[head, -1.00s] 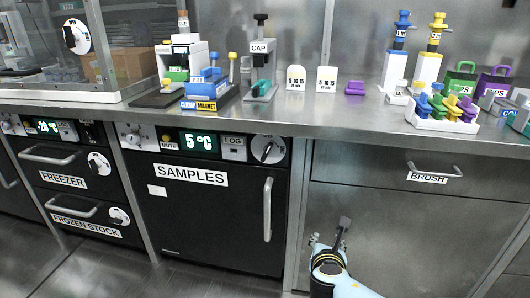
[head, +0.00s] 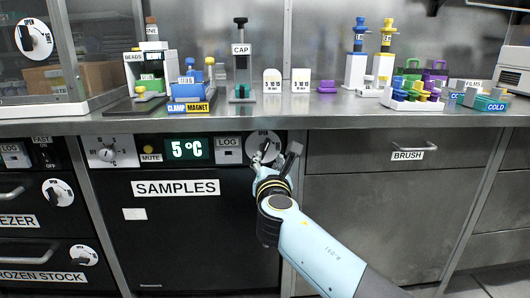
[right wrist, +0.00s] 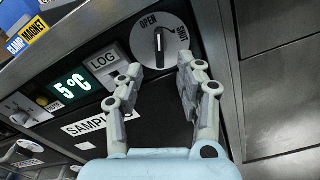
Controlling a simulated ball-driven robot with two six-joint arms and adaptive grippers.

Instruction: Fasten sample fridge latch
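The sample fridge (head: 190,235) has a black front with a SAMPLES label and a 5 °C display. Its latch is a round white dial (head: 263,146) at the top right of the fridge. In the right wrist view the dial (right wrist: 143,50) has a dark knob bar (right wrist: 159,42), which stands roughly upright in the picture. My right gripper (head: 275,156) is open in front of the dial. Its fingers (right wrist: 160,68) are spread just below the knob, apparently not touching it. My left gripper is out of view.
A steel bench edge (head: 220,125) runs just above the dial. A LOG button (head: 228,150) sits left of it, and the BRUSH drawer (head: 400,160) is to its right. Freezer fronts (head: 35,222) are at the left. Labware stands on the bench. My arm covers the fridge's right side.

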